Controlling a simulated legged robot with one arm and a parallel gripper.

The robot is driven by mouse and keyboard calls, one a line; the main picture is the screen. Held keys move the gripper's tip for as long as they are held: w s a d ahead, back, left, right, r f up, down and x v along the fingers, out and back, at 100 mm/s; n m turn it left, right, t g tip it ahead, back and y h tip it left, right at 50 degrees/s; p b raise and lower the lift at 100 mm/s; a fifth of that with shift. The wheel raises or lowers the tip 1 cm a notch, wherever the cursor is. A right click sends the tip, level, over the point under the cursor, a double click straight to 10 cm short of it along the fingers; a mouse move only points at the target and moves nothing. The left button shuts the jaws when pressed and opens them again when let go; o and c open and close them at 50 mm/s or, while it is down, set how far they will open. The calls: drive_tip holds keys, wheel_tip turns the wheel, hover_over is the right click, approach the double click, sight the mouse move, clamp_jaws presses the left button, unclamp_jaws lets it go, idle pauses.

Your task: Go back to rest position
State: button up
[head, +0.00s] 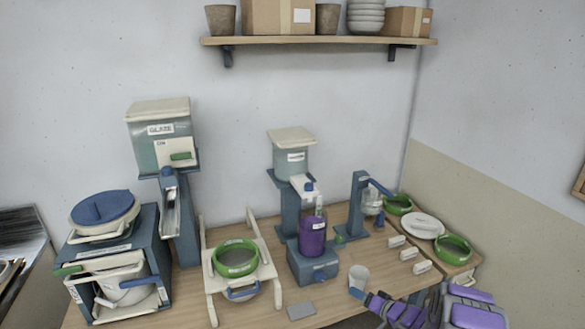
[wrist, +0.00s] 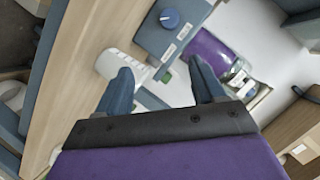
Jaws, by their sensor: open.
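My gripper (wrist: 163,77) is open, with its two blue fingers spread and nothing between them in the wrist view. I cannot tell whether a finger touches the cup. A pale cup-like thing (wrist: 112,65) lies beyond the left finger in the wrist view. A purple container (head: 312,236) stands on a blue base (head: 313,265) under a dispenser; the purple container also shows in the wrist view (wrist: 208,54).
The wooden table (head: 340,312) also holds a white rack with a green ring (head: 236,260), a blue stand with a white bucket (head: 125,288), a glaze dispenser (head: 163,140) and several white labelled blocks. A white plate (head: 424,226) is at right. A shelf (head: 320,41) hangs above.

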drive_tip(key=d+r+g+h, duration=0.1)
drive_tip(key=d+r+h, duration=0.25)
drive_tip(key=r, duration=0.25)
drive_tip(key=d+r+g+h, duration=0.1)
drive_tip(key=d+r+h, duration=0.25)
drive_tip(key=r, duration=0.35)
drive_tip(key=s+a+r+g+h, duration=0.1)
drive_tip(key=s+r+g+h, duration=0.2)
drive_tip(key=s+r, duration=0.65)
drive_tip(key=s+a+r+n+g+y, duration=0.1)
drive_tip(key=s+a, duration=0.5)
drive_tip(key=s, duration=0.8)
drive_tip(key=s+a+r+n+g, duration=0.1)
drive_tip(key=s+a+r+g, duration=0.2)
drive_tip(key=s, duration=1.2)
drive_tip(key=s+a+r+n+g+y, duration=0.1)
drive_tip(key=s+a+g, duration=0.3)
drive_tip(key=s+a, duration=0.5)
drive_tip(key=s+r, duration=0.1)
drive_tip(key=s, duration=0.4)
drive_tip(key=shift+s+r+g+y, duration=0.15)
drive_tip(key=shift+g+y, duration=0.15)
